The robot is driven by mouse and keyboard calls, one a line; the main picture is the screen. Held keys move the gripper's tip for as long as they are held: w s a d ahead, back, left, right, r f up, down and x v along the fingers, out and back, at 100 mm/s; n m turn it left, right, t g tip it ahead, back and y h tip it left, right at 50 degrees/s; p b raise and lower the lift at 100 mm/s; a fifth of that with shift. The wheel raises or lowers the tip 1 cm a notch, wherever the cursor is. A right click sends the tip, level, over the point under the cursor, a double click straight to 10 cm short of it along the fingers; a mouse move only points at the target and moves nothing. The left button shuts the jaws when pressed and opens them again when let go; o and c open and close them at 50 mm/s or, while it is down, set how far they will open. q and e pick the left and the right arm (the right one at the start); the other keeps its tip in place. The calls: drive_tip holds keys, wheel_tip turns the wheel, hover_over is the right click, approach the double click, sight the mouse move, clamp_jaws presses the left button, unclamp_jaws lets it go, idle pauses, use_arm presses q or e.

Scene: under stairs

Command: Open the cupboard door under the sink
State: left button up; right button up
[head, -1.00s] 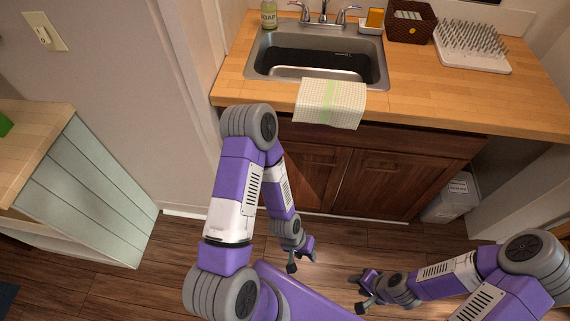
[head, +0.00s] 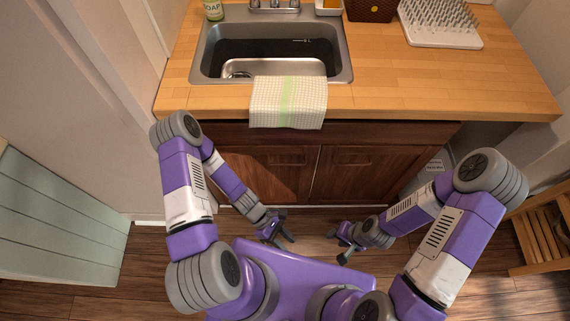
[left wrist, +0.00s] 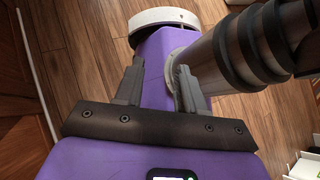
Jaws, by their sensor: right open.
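The dark brown cupboard under the sink has two doors, a left door (head: 270,170) and a right door (head: 362,176). Both look shut, and part of the left door is behind my left arm. My left gripper (head: 282,231) is low in front of the cupboard, apart from it. Its fingers (left wrist: 157,82) stand apart with nothing between them in the left wrist view. My right gripper (head: 340,243) is open and empty, low in front of the right door and not touching it.
The wooden counter (head: 420,90) holds the sink (head: 342,62), and a checked towel (head: 288,102) hangs over its front edge. A grey bin (head: 432,166) stands right of the cupboard. A wooden rack (head: 540,230) is at the right, a pale green panel (head: 60,225) at the left.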

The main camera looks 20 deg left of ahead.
use_arm(q)
drive_tip(key=w+r+n+t+h, duration=0.2)
drive_tip(key=w+n+t+h, duration=0.7)
drive_tip(key=n, duration=0.8)
drive_tip(key=w+a+f+n+t+y, duration=0.1)
drive_tip(key=w+a+n+t+y, duration=0.8)
drive_tip(key=w+a+n+t, duration=0.3)
drive_tip(key=w+d+b, duration=0.1)
drive_tip(key=w+d, duration=0.3)
drive_tip(key=w, duration=0.1)
drive_tip(key=shift+d+r+n, duration=0.2)
drive_tip(key=shift+r+n, duration=0.1)
drive_tip(key=shift+r, duration=0.05)
clamp_jaws()
